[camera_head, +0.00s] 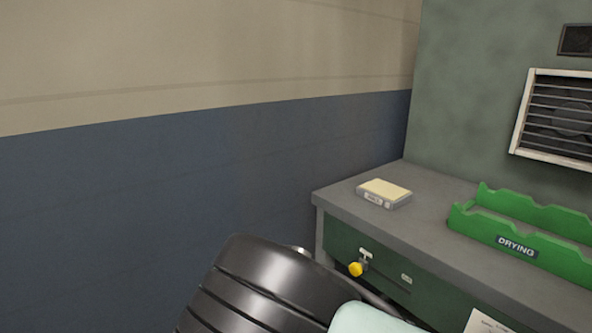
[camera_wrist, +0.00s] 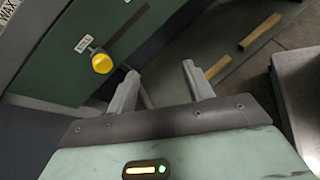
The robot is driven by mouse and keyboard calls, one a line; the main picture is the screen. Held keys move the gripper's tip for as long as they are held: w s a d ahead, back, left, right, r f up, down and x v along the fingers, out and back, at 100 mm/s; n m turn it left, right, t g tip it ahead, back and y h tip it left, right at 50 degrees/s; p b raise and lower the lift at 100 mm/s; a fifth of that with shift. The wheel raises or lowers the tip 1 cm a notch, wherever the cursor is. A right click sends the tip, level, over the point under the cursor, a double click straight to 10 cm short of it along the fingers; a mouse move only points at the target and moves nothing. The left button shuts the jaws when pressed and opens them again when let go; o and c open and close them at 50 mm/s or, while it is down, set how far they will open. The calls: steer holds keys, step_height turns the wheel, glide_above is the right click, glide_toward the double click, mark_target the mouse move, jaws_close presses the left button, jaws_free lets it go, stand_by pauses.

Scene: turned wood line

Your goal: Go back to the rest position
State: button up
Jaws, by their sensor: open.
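My gripper (camera_wrist: 160,90) shows in the wrist view with its two grey fingers spread apart and nothing between them. It is in front of the green drawer cabinet (camera_wrist: 60,60), to the right of a yellow knob (camera_wrist: 102,63) on the cabinet front. In the head view my dark arm covers the lower middle, and the fingers are hidden. The yellow knob also shows there (camera_head: 356,269), on the green front below the grey bench top (camera_head: 400,222).
A green rack labelled DRYING (camera_head: 530,245) and a small box with a pale top (camera_head: 384,193) stand on the bench. A vent (camera_head: 555,115) is on the green wall. The blue and beige wall at left is bare.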

steer(key=s+d+r+m+g+y+p, duration=0.2)
steer(key=s+r+m+y+p, duration=0.2)
steer(key=s+r, duration=0.8)
steer(key=s+d+r+m+g+y+p, duration=0.2)
steer(key=s+r+m+y, duration=0.4)
steer(key=s+r+y, duration=0.3)
steer(key=s+d+r+p, duration=0.1)
steer(key=s+r+p, duration=0.1)
steer(key=s+r, duration=0.2)
steer(key=shift+s+r+m, duration=0.25)
steer(key=shift+r+m, duration=0.15)
steer(key=shift+r, duration=0.05)
